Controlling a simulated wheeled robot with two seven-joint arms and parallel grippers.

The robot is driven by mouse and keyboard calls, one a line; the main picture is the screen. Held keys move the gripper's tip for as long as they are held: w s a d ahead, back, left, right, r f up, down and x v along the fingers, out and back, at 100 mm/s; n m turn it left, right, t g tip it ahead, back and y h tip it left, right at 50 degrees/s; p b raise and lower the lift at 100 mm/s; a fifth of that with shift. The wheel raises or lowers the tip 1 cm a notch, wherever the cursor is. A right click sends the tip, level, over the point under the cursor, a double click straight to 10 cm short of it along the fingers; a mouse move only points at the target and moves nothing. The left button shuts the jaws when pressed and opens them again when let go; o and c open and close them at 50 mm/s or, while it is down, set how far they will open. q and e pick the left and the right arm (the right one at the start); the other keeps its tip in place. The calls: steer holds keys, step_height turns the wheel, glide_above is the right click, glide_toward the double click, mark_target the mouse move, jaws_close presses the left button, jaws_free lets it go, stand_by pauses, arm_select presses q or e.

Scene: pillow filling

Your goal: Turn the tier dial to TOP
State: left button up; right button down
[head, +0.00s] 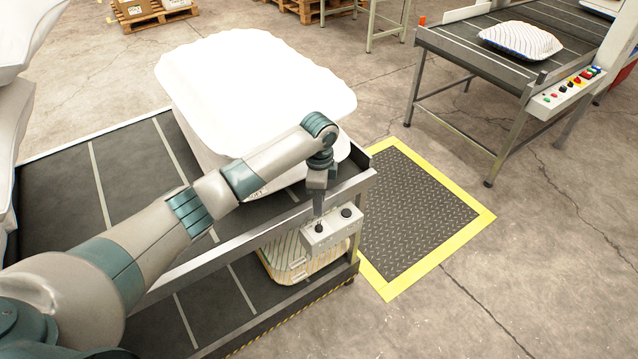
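A small light-grey control box (331,231) is fixed at the near right corner of the two-tier conveyor. It carries two dark knobs: a left one (319,228) and a right one (346,213). Which of them is the tier dial, and its setting, are too small to read. My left gripper (318,221) points down at the left knob, its tips at or just above it. The fingers look close together, but whether they grip the knob cannot be told. My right gripper is out of view.
A large white pillow (245,85) lies on the upper tier (125,165), and a striped pillow (300,262) on the lower tier. A yellow-edged mat (425,210) lies right of the conveyor. Another conveyor (455,52) with a pillow (520,40) and a button panel (566,90) stands at upper right.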

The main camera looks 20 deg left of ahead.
arm_select(q)
step_height(320, 180, up, 8)
steer(key=b, duration=0.1)
steer(key=shift+f, duration=0.2)
stand_by(0.4)
